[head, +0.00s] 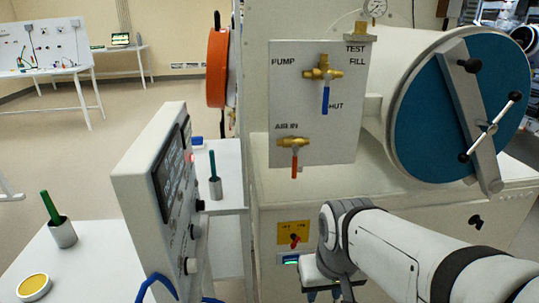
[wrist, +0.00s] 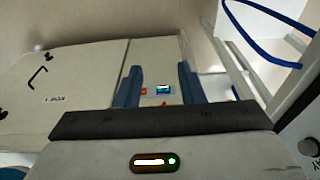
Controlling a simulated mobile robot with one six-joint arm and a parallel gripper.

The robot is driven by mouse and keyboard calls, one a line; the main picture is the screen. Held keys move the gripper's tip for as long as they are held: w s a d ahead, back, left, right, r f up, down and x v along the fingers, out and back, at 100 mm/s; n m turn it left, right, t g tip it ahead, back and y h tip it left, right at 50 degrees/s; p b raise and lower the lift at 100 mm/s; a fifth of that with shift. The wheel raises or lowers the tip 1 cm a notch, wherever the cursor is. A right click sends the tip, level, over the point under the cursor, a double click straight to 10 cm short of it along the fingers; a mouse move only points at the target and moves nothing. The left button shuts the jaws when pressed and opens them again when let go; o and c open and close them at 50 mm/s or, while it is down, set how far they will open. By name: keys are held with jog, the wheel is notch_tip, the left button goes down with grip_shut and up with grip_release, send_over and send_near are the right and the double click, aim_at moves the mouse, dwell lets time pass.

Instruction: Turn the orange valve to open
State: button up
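The orange valve has an orange lever (head: 294,166) hanging straight down from a brass body (head: 292,142) under the label "AIR IN" on the white panel (head: 338,140). A second brass valve (head: 323,73) above it has a blue lever (head: 325,100) pointing down, beside a partly covered "HUT" label. My gripper (head: 330,294) is low at the bottom of the head view, below the panel and apart from both valves. In the wrist view my gripper (wrist: 160,82) shows two blue fingers spread wide, with nothing held between them. The orange lever cannot be made out in the wrist view.
A yellow plate with a red switch (head: 295,239) and a small lit display (head: 290,259) are on the cabinet front beside my arm. A control box (head: 160,200) stands left. A blue round door (head: 455,110) with a bar is at right. Space before the panel looks clear.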

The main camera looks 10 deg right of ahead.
aim_at(295, 168)
jog(key=shift+c, duration=0.4)
jog(key=w+a+r+m+t+y+p, duration=0.1)
jog(key=w+a+r+m+y, duration=0.1)
jog(key=w+a+m+y, duration=0.35)
jog(key=w+a+r+m+t+y+p, duration=0.1)
jog(key=w+a+r+m+y+p, duration=0.15)
jog(key=w+m+y, duration=0.55)
jog(key=w+d+r+m+t+h+p, duration=0.1)
jog(key=w+d+r+m+t+h, duration=0.3)
jog(key=w+d+m+t, duration=1)
jog(key=w+a+g, duration=0.1)
jog(key=a, duration=0.1)
jog(key=w+a+m+g, duration=0.1)
jog(key=w+a, duration=0.1)
jog(key=w+a+g, duration=0.1)
jog(key=shift+w+a+f+m+y+p, duration=0.25)
jog(key=shift+w+a+m+p, duration=0.05)
jog(key=shift+w+a+m, duration=0.1)
